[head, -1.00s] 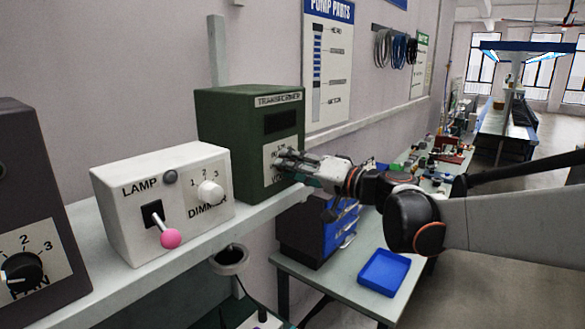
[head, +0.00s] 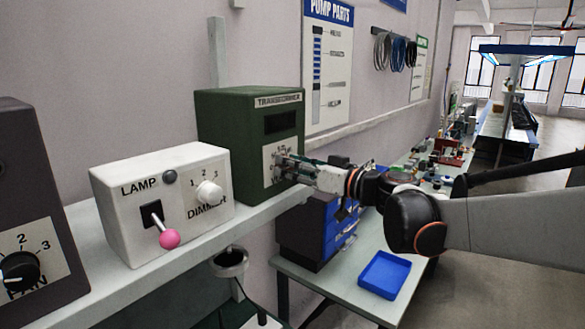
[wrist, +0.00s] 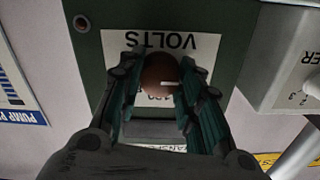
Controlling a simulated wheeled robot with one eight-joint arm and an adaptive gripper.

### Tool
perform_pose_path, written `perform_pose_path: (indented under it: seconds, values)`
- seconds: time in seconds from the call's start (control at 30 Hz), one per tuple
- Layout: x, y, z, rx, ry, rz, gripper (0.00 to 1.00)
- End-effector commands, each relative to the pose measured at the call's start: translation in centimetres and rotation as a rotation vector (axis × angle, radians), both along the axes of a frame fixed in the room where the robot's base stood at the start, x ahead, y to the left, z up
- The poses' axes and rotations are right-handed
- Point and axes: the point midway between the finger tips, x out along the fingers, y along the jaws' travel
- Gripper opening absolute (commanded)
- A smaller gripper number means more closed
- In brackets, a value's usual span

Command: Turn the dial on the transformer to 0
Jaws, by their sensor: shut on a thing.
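The dark green transformer (head: 228,133) stands on the wall shelf, a white label plate and a dark window on its front. In the wrist view it appears upside down, with "VOLTS" on its plate (wrist: 195,44). Its round brown dial (wrist: 158,74) sits between my fingers, and a white pointer line on it points to the right in that picture. The numbers around the dial are mostly hidden. My gripper (head: 280,168) is shut on the dial, one finger on each side, as the wrist view also shows (wrist: 158,80). The gripper hides the dial in the head view.
The white lamp and dimmer box (head: 190,215) stands left of the transformer, with a pink-tipped lever (head: 168,239) jutting out. A dark fan box (head: 30,180) is farther left. Below are a workbench with a blue tray (head: 385,274) and a blue drawer cabinet (head: 342,225).

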Motion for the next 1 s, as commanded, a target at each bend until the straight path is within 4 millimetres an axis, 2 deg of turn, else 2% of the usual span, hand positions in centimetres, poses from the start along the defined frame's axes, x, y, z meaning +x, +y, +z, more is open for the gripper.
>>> perform_pose_path:
  seconds: [0.47,0.5,0.6,1.0]
  values:
    - [-0.10,0.01,-0.21,-0.014,-0.013,0.001,0.09]
    - [-0.10,0.01,-0.21,-0.014,-0.013,0.001,0.35]
    - [-0.08,0.01,-0.17,-0.013,-0.012,0.001,0.53]
    - [-0.26,-0.39,-0.05,-0.011,-0.012,-0.001,0.53]
